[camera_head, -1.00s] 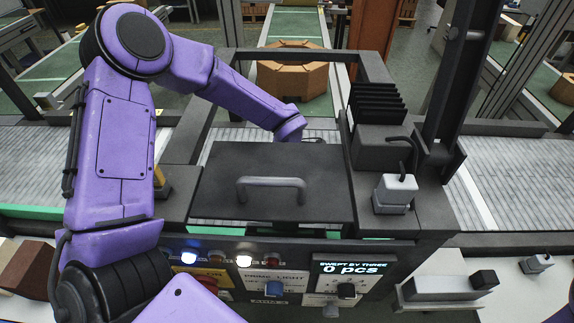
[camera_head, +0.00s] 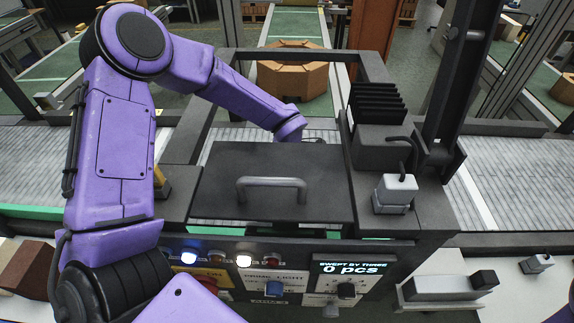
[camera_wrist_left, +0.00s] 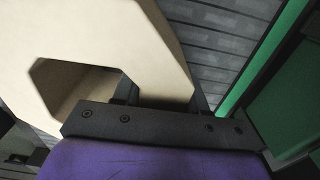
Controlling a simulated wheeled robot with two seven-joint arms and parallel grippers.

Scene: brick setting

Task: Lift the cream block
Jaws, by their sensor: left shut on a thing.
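The cream block (camera_wrist_left: 100,50) fills the upper left of the left wrist view, very close to the camera. It is pale with angular edges and a notch-like opening in its side. My left gripper (camera_wrist_left: 165,108) is shut on the block, at its lower edge in this view. In the head view my left arm reaches over to the far side of a dark lid with a grey handle (camera_head: 271,188). The gripper and block are hidden there behind the lid. My right gripper is not in view.
A dark frame surrounds the lid over a grey slatted conveyor (camera_head: 510,190). A black ribbed stack (camera_head: 378,103) and a white-grey box (camera_head: 396,190) stand at its right. A front panel display (camera_head: 352,268) reads 0 pcs. A brown octagonal carton (camera_head: 292,75) lies behind.

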